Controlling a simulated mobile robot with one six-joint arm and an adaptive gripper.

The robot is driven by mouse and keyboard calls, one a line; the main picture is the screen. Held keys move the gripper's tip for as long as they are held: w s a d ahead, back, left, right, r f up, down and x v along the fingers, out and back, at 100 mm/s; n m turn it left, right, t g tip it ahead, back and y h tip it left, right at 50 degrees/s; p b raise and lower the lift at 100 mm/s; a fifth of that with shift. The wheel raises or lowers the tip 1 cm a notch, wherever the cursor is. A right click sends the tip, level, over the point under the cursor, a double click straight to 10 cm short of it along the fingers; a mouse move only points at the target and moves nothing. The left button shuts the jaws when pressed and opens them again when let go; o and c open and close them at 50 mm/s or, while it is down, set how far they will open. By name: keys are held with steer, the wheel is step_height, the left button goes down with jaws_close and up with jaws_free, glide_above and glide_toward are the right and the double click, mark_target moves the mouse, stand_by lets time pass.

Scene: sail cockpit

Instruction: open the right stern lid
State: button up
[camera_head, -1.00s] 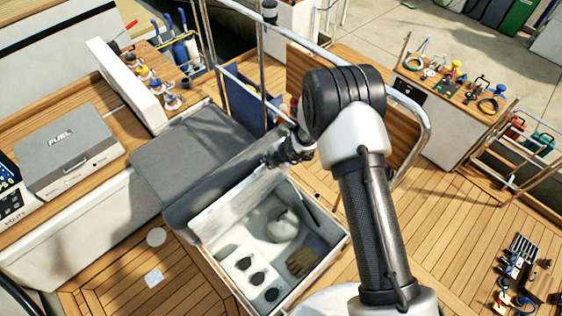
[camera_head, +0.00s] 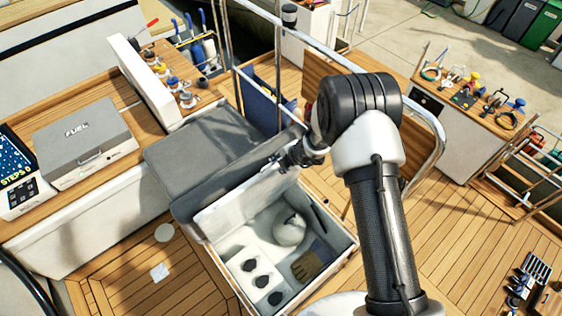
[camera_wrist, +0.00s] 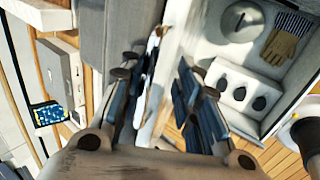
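The right stern lid (camera_head: 228,208) is a slab with a white underside and a grey top side. It stands tilted up over an open white locker (camera_head: 341,240), whose inside is in plain view. My gripper (camera_head: 285,158) is at the far upper end of the lid's edge in the head view. In the wrist view my gripper (camera_wrist: 165,100) has its two fingers apart. The lid's pale edge (camera_wrist: 150,85) shows between them, close to the left finger. I cannot tell whether a finger touches it.
In the locker lie a glove (camera_head: 308,265), a round pale lid-like thing (camera_head: 290,229) and a white block with dark inserts (camera_head: 258,268). A grey seat top (camera_head: 200,145) is behind the lid. A steel rail (camera_head: 435,150) curves behind my arm.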

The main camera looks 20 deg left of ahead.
steer(key=shift+s, duration=0.1)
steer(key=v, duration=1.2)
